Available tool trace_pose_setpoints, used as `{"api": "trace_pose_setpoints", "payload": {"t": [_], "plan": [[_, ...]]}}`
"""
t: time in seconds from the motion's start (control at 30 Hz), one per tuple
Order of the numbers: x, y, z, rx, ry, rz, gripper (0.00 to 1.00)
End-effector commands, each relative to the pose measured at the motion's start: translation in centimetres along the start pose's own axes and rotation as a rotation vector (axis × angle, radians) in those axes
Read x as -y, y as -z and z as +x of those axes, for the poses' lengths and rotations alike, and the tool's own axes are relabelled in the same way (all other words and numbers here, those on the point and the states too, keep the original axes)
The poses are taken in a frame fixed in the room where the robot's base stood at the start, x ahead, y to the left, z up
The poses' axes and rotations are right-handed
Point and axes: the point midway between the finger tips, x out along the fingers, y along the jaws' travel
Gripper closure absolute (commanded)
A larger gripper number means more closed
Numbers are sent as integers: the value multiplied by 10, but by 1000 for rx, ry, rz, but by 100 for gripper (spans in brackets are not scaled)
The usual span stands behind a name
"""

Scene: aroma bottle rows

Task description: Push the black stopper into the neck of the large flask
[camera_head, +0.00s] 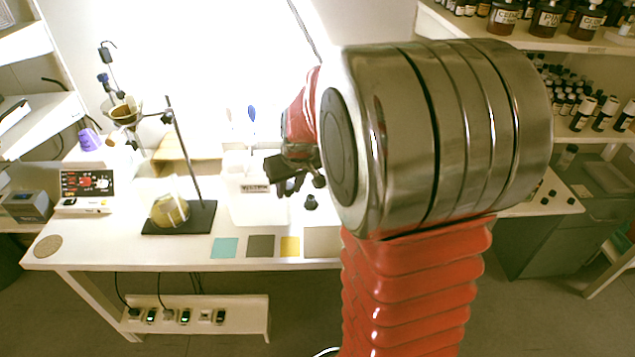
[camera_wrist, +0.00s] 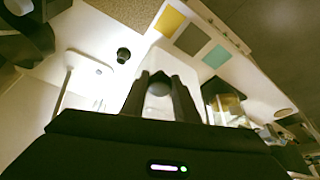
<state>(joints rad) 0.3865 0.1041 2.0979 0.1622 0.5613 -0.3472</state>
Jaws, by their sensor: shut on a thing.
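My gripper (camera_head: 290,186) is above the middle of the table, to the right of the flask and apart from it. In the wrist view its two dark fingers (camera_wrist: 160,92) are shut on a small dark rounded thing (camera_wrist: 159,84), which looks like the black stopper; the fingers hide its sides. The large flask (camera_head: 170,211) holds yellow liquid and stands upright on a black stand base at the left. It also shows in the wrist view (camera_wrist: 230,106), to the right of the fingers. Its neck is hard to make out against the bright background.
Another small black piece (camera_head: 311,202) stands on the table right of my gripper. A white labelled tray (camera_head: 256,212) lies between flask and gripper. A stand rod (camera_head: 184,150) rises behind the flask. Coloured squares (camera_head: 225,248) line the front edge. A control box (camera_head: 88,184) is at left.

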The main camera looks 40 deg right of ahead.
Motion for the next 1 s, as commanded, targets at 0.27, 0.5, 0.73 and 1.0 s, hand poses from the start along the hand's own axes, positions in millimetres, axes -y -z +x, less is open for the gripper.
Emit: {"api": "trace_pose_setpoints", "payload": {"t": [0.27, 0.5, 0.73, 1.0], "plan": [[92, 18, 6, 0, 32, -77, 88], [163, 32, 10, 1, 55, -133, 88], [189, 38, 11, 1, 62, -150, 88], [189, 38, 11, 0, 62, -149, 88]]}}
